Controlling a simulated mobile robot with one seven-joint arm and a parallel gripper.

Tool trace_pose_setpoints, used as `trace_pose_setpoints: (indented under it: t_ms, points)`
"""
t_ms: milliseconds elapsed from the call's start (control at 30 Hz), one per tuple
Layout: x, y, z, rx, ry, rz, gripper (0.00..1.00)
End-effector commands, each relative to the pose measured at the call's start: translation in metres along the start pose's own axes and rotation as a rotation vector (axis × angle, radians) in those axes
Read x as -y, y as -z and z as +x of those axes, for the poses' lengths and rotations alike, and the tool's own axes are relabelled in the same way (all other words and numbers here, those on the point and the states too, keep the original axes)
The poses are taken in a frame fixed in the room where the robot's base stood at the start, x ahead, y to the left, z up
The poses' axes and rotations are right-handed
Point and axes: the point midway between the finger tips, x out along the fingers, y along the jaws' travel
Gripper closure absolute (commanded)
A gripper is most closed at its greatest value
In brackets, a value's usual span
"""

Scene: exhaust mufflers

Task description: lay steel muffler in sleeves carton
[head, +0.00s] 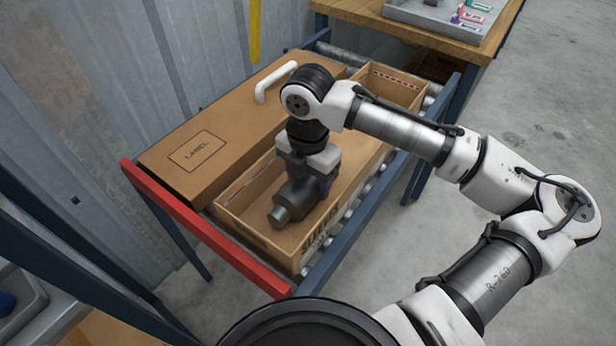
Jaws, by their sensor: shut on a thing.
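The steel muffler (297,206) is a dark grey metal body with a short pipe end pointing to the lower left. It is inside the near part of the open cardboard carton (250,232), low between its walls. Whether it touches the carton floor I cannot tell. My gripper (308,165) points down from above and is shut on the muffler. The gripper and wrist hide the muffler's far end and part of the carton. Printed letters on the carton's near wall are only partly readable, so I cannot read its name.
A wooden table (440,35) with a grey tray stands behind.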

Motion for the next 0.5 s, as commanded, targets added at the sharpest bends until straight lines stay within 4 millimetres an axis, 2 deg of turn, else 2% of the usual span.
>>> trace_pose_setpoints:
  t_ms: [33,67,200,500]
  points:
    - [-0.0002,0.0002,0.0023,-0.001,-0.001,0.0,0.77]
    - [-0.0001,0.0003,0.0028,-0.001,0.0,0.0,0.39]
    - [0.0,0.0002,0.002,-0.001,0.0,0.0,0.2]
    - [0.0001,0.0,0.0008,0.0,0.001,0.0,0.18]
